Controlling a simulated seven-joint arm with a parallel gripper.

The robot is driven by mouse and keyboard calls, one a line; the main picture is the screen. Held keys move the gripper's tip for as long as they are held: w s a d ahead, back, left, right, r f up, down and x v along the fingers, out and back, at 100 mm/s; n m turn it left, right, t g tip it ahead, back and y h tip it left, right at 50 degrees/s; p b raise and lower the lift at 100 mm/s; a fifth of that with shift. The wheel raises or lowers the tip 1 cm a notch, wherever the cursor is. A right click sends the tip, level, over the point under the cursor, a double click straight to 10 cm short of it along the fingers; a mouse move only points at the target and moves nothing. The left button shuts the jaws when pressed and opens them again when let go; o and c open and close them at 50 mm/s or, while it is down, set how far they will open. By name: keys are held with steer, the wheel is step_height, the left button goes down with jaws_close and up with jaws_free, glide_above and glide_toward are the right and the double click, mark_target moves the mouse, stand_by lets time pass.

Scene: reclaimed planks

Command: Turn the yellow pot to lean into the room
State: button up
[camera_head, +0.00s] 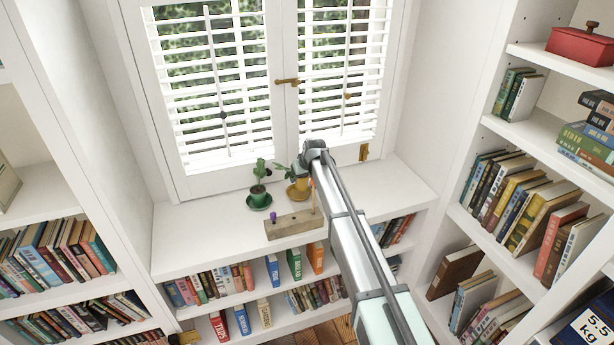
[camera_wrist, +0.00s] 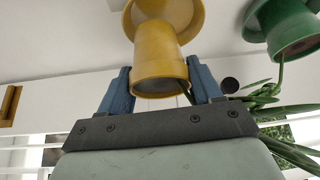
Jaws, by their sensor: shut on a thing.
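The yellow pot (camera_head: 302,184) stands on a yellow saucer (camera_head: 291,195) on the white window ledge, partly hidden by my arm in the head view. In the wrist view, which is upside down, the yellow pot (camera_wrist: 158,55) sits between the two blue fingers of my gripper (camera_wrist: 163,78), which is shut on it near its rim. The pot still meets its saucer (camera_wrist: 190,12). Its green leaves (camera_wrist: 268,97) reach to the right in the wrist view and to the left in the head view. The fingers are hidden in the head view.
A green pot (camera_head: 258,192) with a plant stands on a green saucer (camera_head: 268,204) close to the left. A wooden block (camera_head: 290,225) with a purple item (camera_head: 273,217) lies in front. The shuttered window (camera_head: 220,90) is behind. The ledge (camera_head: 385,190) is clear at right.

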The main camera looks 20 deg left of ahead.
steer(key=n, duration=0.2)
steer(key=a+g, duration=0.1)
steer(key=shift+s+r+n+y, duration=0.2)
steer(key=shift+s+n+y, duration=0.05)
steer(key=shift+n+y, duration=0.15)
steer(key=shift+s+n+g, duration=0.1)
steer(key=shift+n+g, duration=0.6)
steer(key=shift+n, duration=0.4)
steer(key=shift+f, duration=0.25)
steer(key=shift+f, duration=1.3)
steer(key=o, duration=1.5)
steer(key=v, duration=1.3)
steer(key=shift+s+d+r, duration=0.1)
steer(key=shift+d+r, duration=0.1)
steer(key=shift+d, duration=0.15)
